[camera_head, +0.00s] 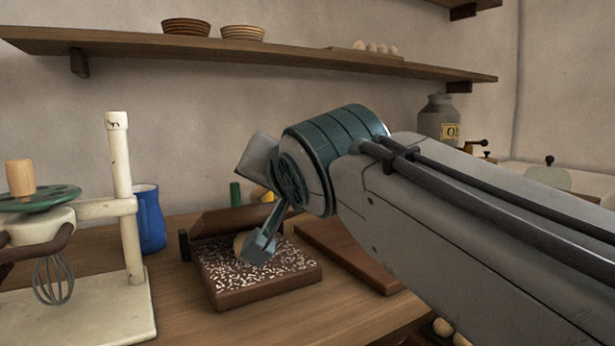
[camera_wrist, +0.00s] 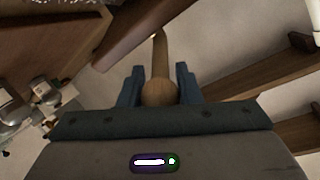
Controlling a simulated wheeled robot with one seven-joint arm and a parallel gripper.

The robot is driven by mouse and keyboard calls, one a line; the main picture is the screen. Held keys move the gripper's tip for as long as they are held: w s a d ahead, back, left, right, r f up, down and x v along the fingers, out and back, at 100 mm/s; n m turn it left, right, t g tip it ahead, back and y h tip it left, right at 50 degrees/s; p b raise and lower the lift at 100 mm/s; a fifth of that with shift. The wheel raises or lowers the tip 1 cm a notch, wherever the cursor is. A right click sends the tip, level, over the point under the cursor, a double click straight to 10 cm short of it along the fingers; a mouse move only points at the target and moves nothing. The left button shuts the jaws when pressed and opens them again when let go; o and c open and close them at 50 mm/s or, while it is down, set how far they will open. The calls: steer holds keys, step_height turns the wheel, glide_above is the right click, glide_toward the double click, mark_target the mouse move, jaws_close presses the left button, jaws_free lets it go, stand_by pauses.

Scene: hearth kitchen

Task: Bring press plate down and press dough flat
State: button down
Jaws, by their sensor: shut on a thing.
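The press has a speckled base in a dark wooden frame (camera_head: 268,297) on the counter. A dark wooden plate (camera_head: 225,226) shows along its back edge, partly hidden by my arm. My gripper (camera_head: 262,246) is over the speckled bed, pointing down at a slant. In the wrist view, its blue-grey fingers are shut on a round-ended wooden handle (camera_wrist: 158,92). A tan rounded shape (camera_head: 240,244) shows beside the fingers in the head view; I cannot tell whether it is dough or the handle's end.
A cream mixer stand (camera_head: 122,170) with a whisk is at left, beside a blue jug (camera_head: 151,220). A brown board (camera_head: 345,255) lies right of the press. A shelf (camera_head: 280,60) with bowls runs above. The counter in front of the press is clear.

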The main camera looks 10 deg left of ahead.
steer(key=shift+s+d+f, duration=0.15)
steer(key=shift+s+f, duration=0.15)
steer(key=shift+f, duration=0.1)
steer(key=c, duration=1.1)
jaws_free()
steer(key=shift+d, duration=0.1)
